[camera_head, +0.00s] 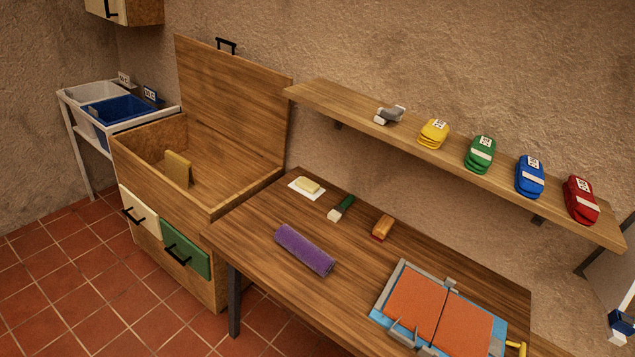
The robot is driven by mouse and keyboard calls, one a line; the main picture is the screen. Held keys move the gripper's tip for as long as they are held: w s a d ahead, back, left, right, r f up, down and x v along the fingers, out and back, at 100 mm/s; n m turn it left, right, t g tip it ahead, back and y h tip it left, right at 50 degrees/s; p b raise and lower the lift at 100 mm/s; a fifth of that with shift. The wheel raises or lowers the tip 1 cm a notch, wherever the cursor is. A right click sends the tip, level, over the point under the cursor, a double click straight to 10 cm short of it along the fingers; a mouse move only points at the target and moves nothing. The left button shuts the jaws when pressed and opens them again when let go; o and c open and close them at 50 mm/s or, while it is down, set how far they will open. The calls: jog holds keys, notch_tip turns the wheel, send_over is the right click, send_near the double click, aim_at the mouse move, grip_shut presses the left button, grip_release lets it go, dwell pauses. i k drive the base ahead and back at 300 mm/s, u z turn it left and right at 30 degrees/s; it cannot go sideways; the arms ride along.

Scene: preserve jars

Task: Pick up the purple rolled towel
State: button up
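The purple rolled towel (304,250) lies on the wooden table (345,302), left of the table's middle and close to its front edge. It is a long roll lying slantwise, from upper left to lower right, with clear wood around it. Nothing touches it or covers it. My gripper does not show in the camera view, so I cannot see its fingers.
An orange-panelled tray (437,308) lies right of the towel. A brush (382,227), a green-handled tool (341,208) and a yellow block (308,185) lie behind it. A shelf (450,158) overhangs the table's back. An open-lidded wooden chest (230,205) stands left.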

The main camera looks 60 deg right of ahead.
aim_at(320, 263)
jog(key=z, duration=0.55)
jog(key=i, duration=0.95)
jog(key=z, duration=0.9)
jog(key=i, duration=0.25)
jog(key=z, duration=0.1)
jog(key=k, duration=0.75)
jog(key=z, duration=0.2)
jog(key=i, duration=0.75)
jog(key=u, duration=0.05)
